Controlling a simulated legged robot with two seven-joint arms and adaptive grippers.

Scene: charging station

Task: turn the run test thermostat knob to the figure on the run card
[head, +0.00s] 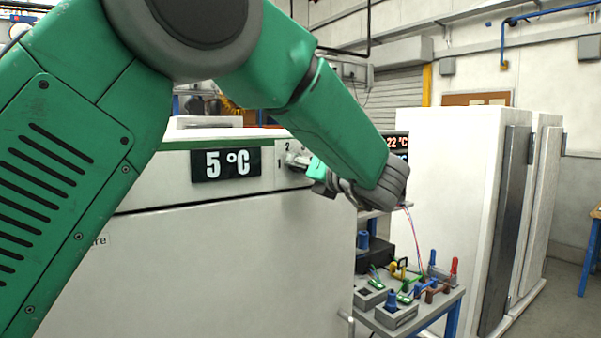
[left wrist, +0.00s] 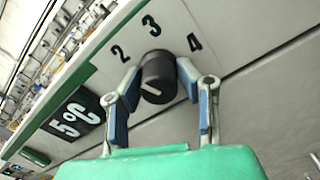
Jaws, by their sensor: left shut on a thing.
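The dark thermostat knob (left wrist: 158,77) sits on the pale front panel of a white cabinet (head: 230,240). The figures 2 (left wrist: 120,53), 3 (left wrist: 151,26) and 4 (left wrist: 194,42) stand around it in the left wrist view. A white line marks the knob's face; I cannot tell which figure it points to. My left gripper (left wrist: 160,88) is shut on the knob, one finger on each side. In the head view my left gripper (head: 303,163) reaches the panel and mostly hides the knob. I cannot make out a run card. My right gripper is not in view.
A display (head: 226,163) left of the knob reads 5 °C. Another display (head: 397,142) behind my arm shows 22 °C. A small bench (head: 440,306) with several coloured parts stands right of the cabinet. White fridges (head: 450,190) stand behind it.

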